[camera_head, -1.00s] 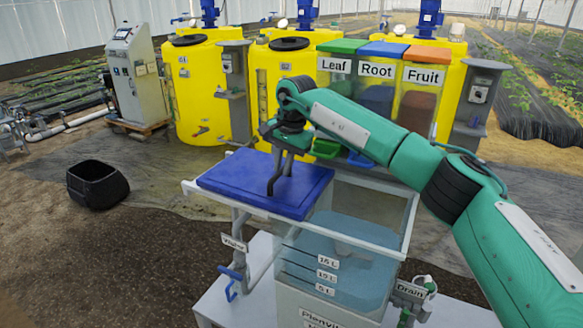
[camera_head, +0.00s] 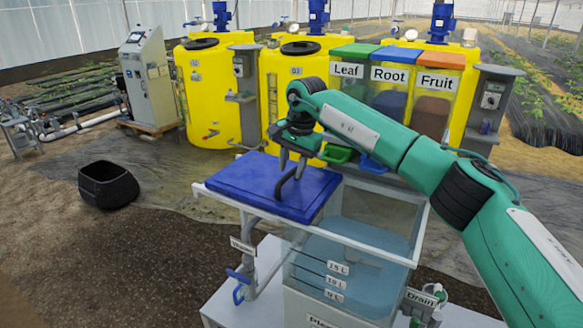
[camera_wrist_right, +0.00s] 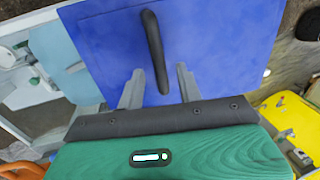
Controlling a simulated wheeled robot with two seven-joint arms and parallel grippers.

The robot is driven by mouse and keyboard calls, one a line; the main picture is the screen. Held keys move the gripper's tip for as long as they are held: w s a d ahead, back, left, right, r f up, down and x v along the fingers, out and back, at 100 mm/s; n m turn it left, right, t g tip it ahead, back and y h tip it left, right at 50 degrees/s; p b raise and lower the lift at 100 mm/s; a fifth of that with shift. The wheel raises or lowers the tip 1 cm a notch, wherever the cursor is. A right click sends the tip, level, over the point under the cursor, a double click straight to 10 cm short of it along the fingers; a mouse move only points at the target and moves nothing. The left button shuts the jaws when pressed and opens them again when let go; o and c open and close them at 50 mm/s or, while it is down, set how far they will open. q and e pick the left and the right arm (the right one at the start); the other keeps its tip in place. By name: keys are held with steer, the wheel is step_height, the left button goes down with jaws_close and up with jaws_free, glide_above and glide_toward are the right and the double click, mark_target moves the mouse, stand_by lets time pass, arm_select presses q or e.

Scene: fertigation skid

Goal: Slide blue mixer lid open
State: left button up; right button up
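The blue mixer lid (camera_head: 240,186) lies flat over the left part of the clear mixer tank (camera_head: 345,265). The right part of the tank's top is uncovered, with bluish liquid below. A dark bar handle (camera_head: 284,184) stands on the lid; it also shows in the right wrist view (camera_wrist_right: 153,45). My right gripper (camera_head: 292,164) is above the lid at the handle. In the wrist view its two fingers (camera_wrist_right: 160,72) are spread, with the handle's near end between them and a gap on each side. My left gripper is out of view.
Leaf (camera_head: 346,70), Root (camera_head: 389,75) and Fruit (camera_head: 434,80) bins stand behind the tank, near yellow tanks (camera_head: 207,85). A black bucket (camera_head: 108,185) sits on the ground at left. A blue-handled valve (camera_head: 238,280) hangs at the tank's left front.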

step_height(320, 180, up, 13)
steer(key=s+d+b, duration=0.1)
steer(key=d+b, duration=0.1)
steer(key=b, duration=0.1)
steer(key=shift+s, duration=0.2)
steer(key=shift+d+f, duration=0.1)
